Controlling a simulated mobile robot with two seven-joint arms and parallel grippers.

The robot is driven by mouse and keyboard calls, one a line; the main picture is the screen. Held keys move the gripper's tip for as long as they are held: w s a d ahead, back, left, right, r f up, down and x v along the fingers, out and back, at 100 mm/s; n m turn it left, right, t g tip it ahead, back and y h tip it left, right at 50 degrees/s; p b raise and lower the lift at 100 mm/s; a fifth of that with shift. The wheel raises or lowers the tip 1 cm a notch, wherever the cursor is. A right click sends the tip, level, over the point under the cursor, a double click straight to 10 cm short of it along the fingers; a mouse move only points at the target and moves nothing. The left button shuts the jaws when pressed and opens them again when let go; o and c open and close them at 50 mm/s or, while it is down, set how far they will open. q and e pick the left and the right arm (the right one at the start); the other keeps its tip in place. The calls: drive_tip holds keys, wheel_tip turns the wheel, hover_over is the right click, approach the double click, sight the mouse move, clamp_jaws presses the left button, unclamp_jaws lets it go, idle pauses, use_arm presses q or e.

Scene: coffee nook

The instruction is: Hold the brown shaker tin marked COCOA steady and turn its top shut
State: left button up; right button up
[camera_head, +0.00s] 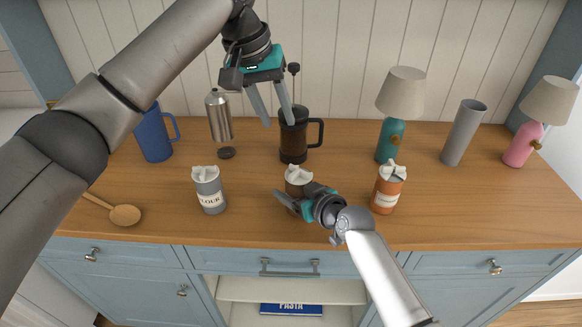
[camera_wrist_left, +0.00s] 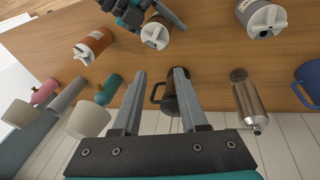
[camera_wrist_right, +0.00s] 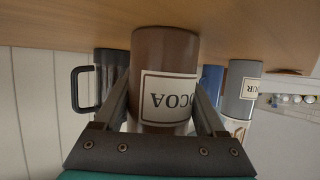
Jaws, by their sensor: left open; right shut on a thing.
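The brown COCOA shaker tin (camera_head: 297,175) stands upright on the wooden counter, between the flour tin and the orange tin. Its white winged top shows in the left wrist view (camera_wrist_left: 155,36). The right wrist view shows its brown body and COCOA label (camera_wrist_right: 168,88) between the fingers. My right gripper (camera_head: 286,199) is shut on the tin's body from the front. My left gripper (camera_head: 277,116) is open and empty, above and behind the tin, with its fingers in front of the French press in the head view. Part of the tin is hidden by my right gripper.
Behind are a French press (camera_head: 293,143), a steel bottle (camera_head: 219,118), a blue mug (camera_head: 154,135) and a teal lamp (camera_head: 390,140). A wooden spoon (camera_head: 125,214) lies front left.

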sight(294, 173)
use_arm(q)
drive_tip(key=s+f+m+t, duration=0.1)
drive_tip(key=s+m, duration=0.4)
drive_tip(key=m, duration=0.1)
drive_tip(key=shift+t, duration=0.3)
drive_tip(key=x, duration=1.2)
drive_tip(key=shift+s+d, duration=0.1)
drive_tip(key=shift+r, duration=0.1)
clamp_jaws()
